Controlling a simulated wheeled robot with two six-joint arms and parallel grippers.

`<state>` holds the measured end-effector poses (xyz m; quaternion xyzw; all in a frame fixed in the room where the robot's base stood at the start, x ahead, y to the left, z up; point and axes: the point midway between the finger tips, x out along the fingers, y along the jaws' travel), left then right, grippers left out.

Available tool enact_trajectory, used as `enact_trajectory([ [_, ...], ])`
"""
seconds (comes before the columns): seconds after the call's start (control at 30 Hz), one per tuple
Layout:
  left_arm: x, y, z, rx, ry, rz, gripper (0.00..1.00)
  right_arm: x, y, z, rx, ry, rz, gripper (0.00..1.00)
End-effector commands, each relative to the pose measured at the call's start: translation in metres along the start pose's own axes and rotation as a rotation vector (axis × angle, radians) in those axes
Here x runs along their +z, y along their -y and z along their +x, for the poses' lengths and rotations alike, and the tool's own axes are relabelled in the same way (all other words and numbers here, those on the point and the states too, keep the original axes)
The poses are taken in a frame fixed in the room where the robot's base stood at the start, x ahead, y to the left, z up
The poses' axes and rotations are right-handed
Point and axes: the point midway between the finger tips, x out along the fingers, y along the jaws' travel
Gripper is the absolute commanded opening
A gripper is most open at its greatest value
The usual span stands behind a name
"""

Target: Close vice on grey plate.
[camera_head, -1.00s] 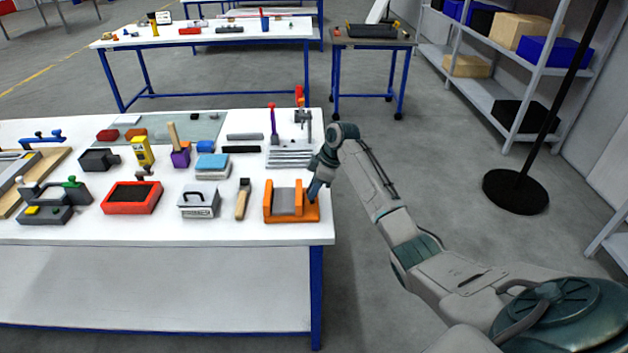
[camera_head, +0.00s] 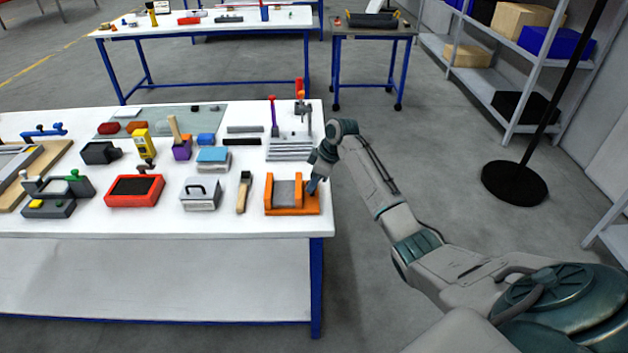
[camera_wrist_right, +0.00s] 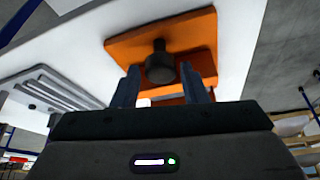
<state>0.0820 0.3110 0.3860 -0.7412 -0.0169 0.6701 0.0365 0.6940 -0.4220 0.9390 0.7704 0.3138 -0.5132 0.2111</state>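The orange vice (camera_head: 270,199) stands at the near right corner of the white table. The grey plate (camera_head: 287,193) sits between its jaws; I cannot tell whether a gap is left beside the plate. My right gripper (camera_head: 313,186) is at the vice's right end, partly covering it. In the right wrist view, the gripper's two fingers (camera_wrist_right: 162,88) are apart, in front of the vice's black round knob (camera_wrist_right: 160,68) on the orange end face (camera_wrist_right: 190,35). The knob shows between the fingers; contact is not clear. The grey plate is hidden there. My left gripper is out of view.
On the white table (camera_head: 150,222), a hammer (camera_head: 243,192), a grey box with a handle (camera_head: 201,194) and a red tray (camera_head: 134,191) stand left of the vice. Grey bars (camera_head: 289,151) lie behind it.

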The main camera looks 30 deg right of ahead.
Motion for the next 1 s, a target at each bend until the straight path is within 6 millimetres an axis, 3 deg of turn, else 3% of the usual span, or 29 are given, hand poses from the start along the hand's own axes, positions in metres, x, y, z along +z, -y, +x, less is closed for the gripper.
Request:
enact_trajectory([
  [0.27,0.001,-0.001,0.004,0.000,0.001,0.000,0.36,0.001,0.000,-0.007,-0.001,0.001,0.000,0.40],
  [0.7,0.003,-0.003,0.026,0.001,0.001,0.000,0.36,0.001,-0.001,-0.088,0.002,-0.001,-0.001,0.40],
  [1.0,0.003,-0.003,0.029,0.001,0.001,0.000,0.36,0.000,0.000,-0.108,-0.001,0.001,0.000,0.40],
])
